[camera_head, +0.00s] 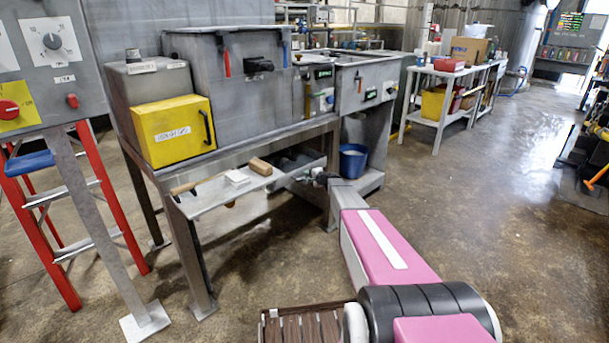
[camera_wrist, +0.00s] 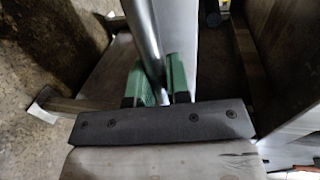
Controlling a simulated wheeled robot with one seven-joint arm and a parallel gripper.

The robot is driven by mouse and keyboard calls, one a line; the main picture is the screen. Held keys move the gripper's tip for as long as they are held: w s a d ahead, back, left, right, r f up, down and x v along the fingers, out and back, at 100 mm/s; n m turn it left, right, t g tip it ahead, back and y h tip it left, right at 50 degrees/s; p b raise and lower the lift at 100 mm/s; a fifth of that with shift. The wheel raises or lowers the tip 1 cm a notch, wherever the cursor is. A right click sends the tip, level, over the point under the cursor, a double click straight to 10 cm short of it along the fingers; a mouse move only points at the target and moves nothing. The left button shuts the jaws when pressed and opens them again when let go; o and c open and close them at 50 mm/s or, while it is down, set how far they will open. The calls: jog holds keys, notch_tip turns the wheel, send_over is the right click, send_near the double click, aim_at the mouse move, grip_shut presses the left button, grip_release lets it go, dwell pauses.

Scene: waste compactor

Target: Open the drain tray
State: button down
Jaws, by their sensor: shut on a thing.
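My gripper (camera_head: 322,178) is at the right end of a low grey metal ledge under the bench of the compactor. In the wrist view the green fingers of my gripper (camera_wrist: 156,86) are shut on a round metal bar (camera_wrist: 143,35), with one finger on each side. The bar looks like a handle, and a pale metal panel edge (camera_wrist: 182,40) runs close beside it. I cannot tell for certain which surface is the drain tray; the grey ledge (camera_head: 215,203) looks the most like it. How far it stands out is unclear.
A brush (camera_head: 188,187), a white block (camera_head: 237,177) and a brown block (camera_head: 261,167) lie on the ledge. A yellow box (camera_head: 172,130) stands above. A blue bucket (camera_head: 353,161) stands right of my gripper. A red ladder (camera_head: 105,200) is at left.

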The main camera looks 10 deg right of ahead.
jog(key=f+v, duration=0.3)
jog(key=v, duration=1.2)
jog(key=s+f+v, duration=0.1)
jog(key=f+v, duration=0.2)
jog(key=v, duration=1.3)
jog(key=shift+s+d+f, duration=0.15)
jog(key=shift+d+f, duration=0.1)
jog(key=shift+d, duration=0.15)
jog(key=c, duration=1.1)
grip_release()
jog(key=v, duration=1)
jog(key=shift+s+d, duration=0.25)
jog(key=shift+s, duration=0.1)
